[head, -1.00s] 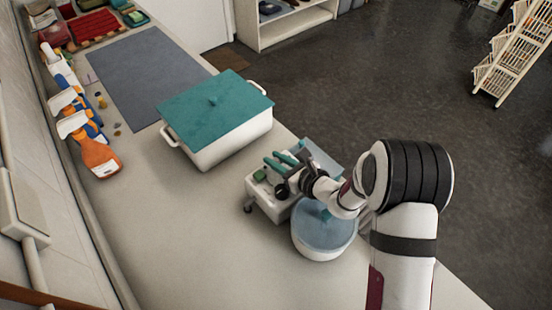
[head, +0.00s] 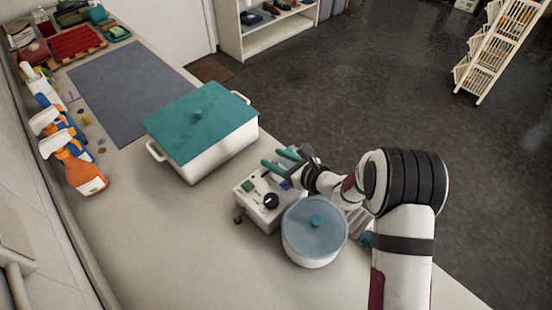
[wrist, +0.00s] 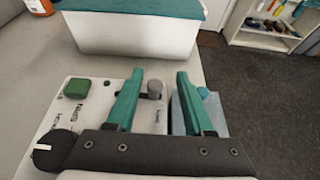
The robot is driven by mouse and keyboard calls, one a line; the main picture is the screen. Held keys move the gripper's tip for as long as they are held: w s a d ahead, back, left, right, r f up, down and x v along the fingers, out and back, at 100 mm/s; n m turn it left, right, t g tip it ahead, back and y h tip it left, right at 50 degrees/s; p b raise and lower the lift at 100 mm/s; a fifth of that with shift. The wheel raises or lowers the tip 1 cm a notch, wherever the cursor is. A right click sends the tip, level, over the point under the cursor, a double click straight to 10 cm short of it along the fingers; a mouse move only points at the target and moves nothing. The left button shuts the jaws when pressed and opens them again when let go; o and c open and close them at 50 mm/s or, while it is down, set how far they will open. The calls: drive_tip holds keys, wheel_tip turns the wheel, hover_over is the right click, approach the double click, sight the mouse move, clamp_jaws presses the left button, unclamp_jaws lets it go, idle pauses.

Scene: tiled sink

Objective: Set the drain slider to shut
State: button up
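A white control box (head: 252,207) stands on the counter, with a green button (wrist: 77,89), a black round knob (wrist: 55,150) and small printed labels. A grey rounded knob (wrist: 154,90) sits on the box's right side in the wrist view and may be the drain slider; its slot and setting do not show clearly. My gripper (head: 271,157) is over the far right part of the box. In the wrist view my gripper (wrist: 161,72) is open, its teal fingers apart and empty. The grey knob appears between them, nearer the left finger. Contact cannot be told.
A white pot with blue lid (head: 315,222) stands close to the box. A white container with teal lid (head: 200,130) stands behind it. Spray bottles (head: 85,175) line the wall.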

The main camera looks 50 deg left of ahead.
drive_tip(key=v, duration=1.5)
drive_tip(key=shift+d, duration=0.4)
drive_tip(key=shift+s+r, duration=0.1)
drive_tip(key=s+d+r+n+g+h, duration=0.3)
drive_tip(key=s+d+r+n+h, duration=0.2)
drive_tip(key=s+d+r+n, duration=0.6)
drive_tip(key=s+d+t+h, duration=0.1)
drive_tip(key=s+d+h, duration=0.1)
drive_tip(key=d, duration=0.3)
drive_tip(key=s+d+f+n+t+h, duration=0.1)
drive_tip(key=s+d+h, duration=0.1)
drive_tip(key=d, duration=0.4)
drive_tip(key=s+d+f+h, duration=0.1)
drive_tip(key=s+d+h, duration=0.1)
drive_tip(key=d, duration=0.4)
drive_tip(key=shift+s+f+t+h, duration=0.2)
drive_tip(key=shift+s+t+h, duration=0.15)
drive_tip(key=shift+s, duration=0.2)
idle(0.5)
